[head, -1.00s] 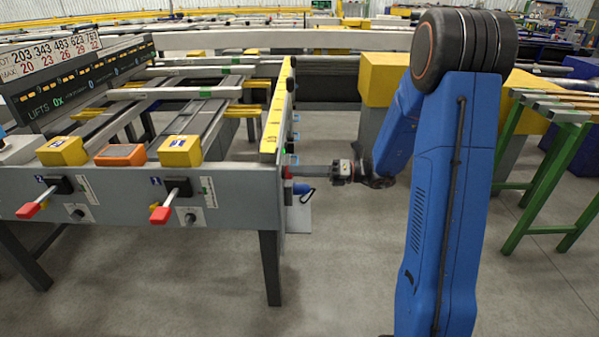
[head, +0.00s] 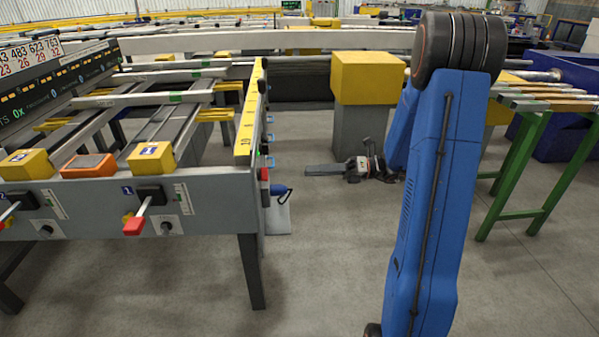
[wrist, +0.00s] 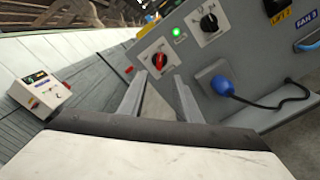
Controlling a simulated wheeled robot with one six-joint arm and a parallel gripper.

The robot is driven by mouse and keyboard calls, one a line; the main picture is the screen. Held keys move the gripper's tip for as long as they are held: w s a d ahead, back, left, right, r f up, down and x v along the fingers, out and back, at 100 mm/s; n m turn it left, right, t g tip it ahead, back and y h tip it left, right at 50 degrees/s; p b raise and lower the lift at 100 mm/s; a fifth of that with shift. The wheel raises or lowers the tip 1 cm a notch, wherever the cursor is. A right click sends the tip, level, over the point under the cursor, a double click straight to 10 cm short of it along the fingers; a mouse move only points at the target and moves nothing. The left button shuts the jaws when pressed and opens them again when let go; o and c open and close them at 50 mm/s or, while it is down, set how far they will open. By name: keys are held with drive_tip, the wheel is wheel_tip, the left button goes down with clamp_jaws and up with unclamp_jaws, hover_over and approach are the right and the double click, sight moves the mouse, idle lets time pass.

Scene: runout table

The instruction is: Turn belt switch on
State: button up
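The belt switch's label is not readable. A red rotary knob (wrist: 160,60) sits on a small white plate on the grey side panel in the wrist view. A black rotary knob (wrist: 209,22) on a white plate is up and to the right, with a lit green lamp (wrist: 178,32) between them. My gripper (wrist: 160,80) is open and empty, its two fingers apart and pointing toward the red knob, not touching it. In the head view my gripper (head: 312,170) is right of the table's end face, with a gap between; the panel is seen edge-on there.
A blue plug (wrist: 222,86) with a looping cable sticks out right of the fingers; it also shows in the head view (head: 277,191). A white control box (wrist: 40,93) is at left. Yellow-topped pedestal (head: 367,80) stands behind my arm. Floor between table and arm is clear.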

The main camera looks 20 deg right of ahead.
drive_tip(key=shift+v, duration=2.5)
drive_tip(key=s+a+r+n+g+h, duration=0.2)
drive_tip(key=s+a+n+g+h, duration=0.45)
drive_tip(key=s+a+n, duration=0.7)
drive_tip(key=s+d+r+n+t+h, duration=0.1)
drive_tip(key=s+n+t+h, duration=0.1)
drive_tip(key=s+n+h, duration=0.3)
drive_tip(key=s+d+r+n+t+h, duration=0.1)
drive_tip(key=s+d+n+t+h, duration=0.1)
drive_tip(key=s+n+h, duration=0.3)
drive_tip(key=s+n+t, duration=0.1)
drive_tip(key=s+n, duration=0.3)
drive_tip(key=n, duration=0.3)
drive_tip(key=shift+s+r+t+h, duration=0.25)
drive_tip(key=shift+s+t+h, duration=0.05)
drive_tip(key=shift+t+h, duration=0.05)
